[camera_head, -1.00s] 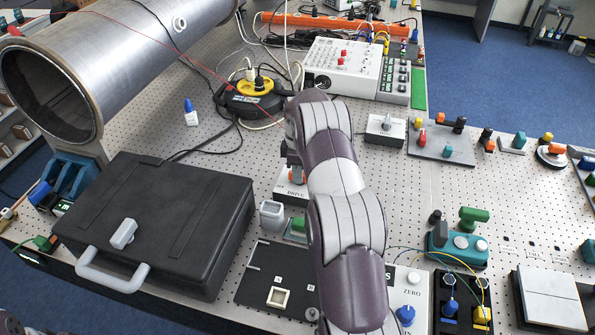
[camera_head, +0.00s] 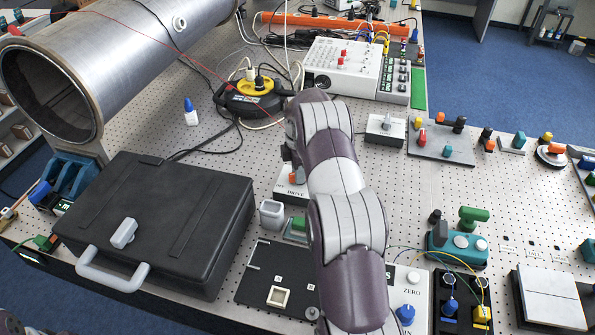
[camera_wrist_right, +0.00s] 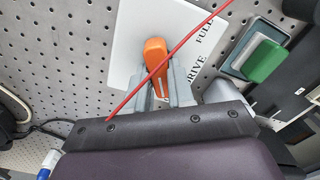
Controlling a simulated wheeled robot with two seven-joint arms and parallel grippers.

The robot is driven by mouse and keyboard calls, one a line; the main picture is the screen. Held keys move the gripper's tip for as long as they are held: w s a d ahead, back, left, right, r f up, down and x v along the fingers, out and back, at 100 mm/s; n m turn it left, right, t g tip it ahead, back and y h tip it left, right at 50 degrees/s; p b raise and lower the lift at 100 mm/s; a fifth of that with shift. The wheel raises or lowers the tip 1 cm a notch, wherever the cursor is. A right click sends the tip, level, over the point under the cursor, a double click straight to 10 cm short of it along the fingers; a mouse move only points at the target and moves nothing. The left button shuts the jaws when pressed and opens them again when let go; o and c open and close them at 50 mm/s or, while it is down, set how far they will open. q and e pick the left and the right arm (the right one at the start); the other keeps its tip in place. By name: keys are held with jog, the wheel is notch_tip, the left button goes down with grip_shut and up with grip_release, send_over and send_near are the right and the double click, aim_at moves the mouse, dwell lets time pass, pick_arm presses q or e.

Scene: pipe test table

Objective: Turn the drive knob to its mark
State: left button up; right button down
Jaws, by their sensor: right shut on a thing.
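The drive knob is an orange lever (camera_head: 296,177) on a white panel (camera_head: 287,194) lettered DRIVE, left of my right forearm in the head view. In the right wrist view the orange knob (camera_wrist_right: 155,58) stands on the white panel (camera_wrist_right: 128,45), lettered DRIVE and FULL. My right gripper (camera_wrist_right: 163,88) is shut on the knob, with a grey finger at each side of it. In the head view the right gripper (camera_head: 291,163) is partly hidden by my own arm. I cannot make out the knob's mark. My left gripper is not in view.
A thin red line crosses the right wrist view (camera_wrist_right: 180,47) in front of the knob. A green block (camera_head: 299,224) and a grey cup (camera_head: 271,213) stand near the panel. A black case (camera_head: 160,225) lies left. A black-and-yellow cable reel (camera_head: 252,92) stands behind.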

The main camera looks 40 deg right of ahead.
jog(key=shift+w+d+r, duration=0.1)
jog(key=shift+d+r, duration=0.1)
jog(key=shift+r, duration=0.05)
jog(key=c, duration=1)
grip_release()
jog(key=shift+d, duration=0.1)
jog(key=shift+s, duration=0.2)
jog(key=shift+r, duration=0.25)
notch_tip(320, 180, up, 12)
jog(key=p, duration=1)
jog(key=shift+p, duration=0.35)
